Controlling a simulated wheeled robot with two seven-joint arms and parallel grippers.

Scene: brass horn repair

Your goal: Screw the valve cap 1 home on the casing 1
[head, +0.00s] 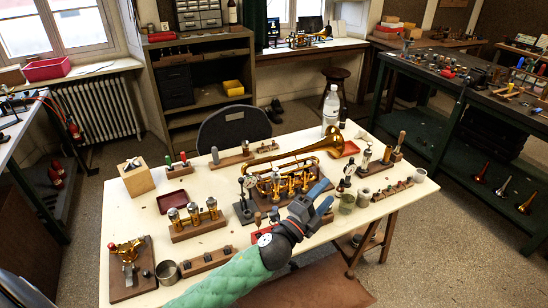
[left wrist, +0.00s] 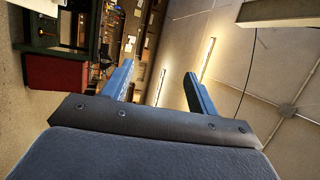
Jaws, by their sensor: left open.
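A brass trumpet (head: 290,158) lies across a dark wooden stand in the middle of the white table, bell to the right. Several upright gold valve casings (head: 290,183) stand at its front; I cannot tell which is casing 1. Valve cap 1 is too small to pick out. My left gripper (head: 322,197) is just in front of and right of the casings, fingers pointing up and right. It also shows in the left wrist view (left wrist: 160,88), with its blue fingers apart and nothing between them. My forearm and gripper hide part of the stand and table front. My right gripper is not in view.
A wooden block with gold-and-silver valves (head: 197,221) stands left of the stand. A dark board with a brass part (head: 130,272) is front left. A clear bottle (head: 331,108) stands at the back, a glass jar (head: 347,203) at right.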

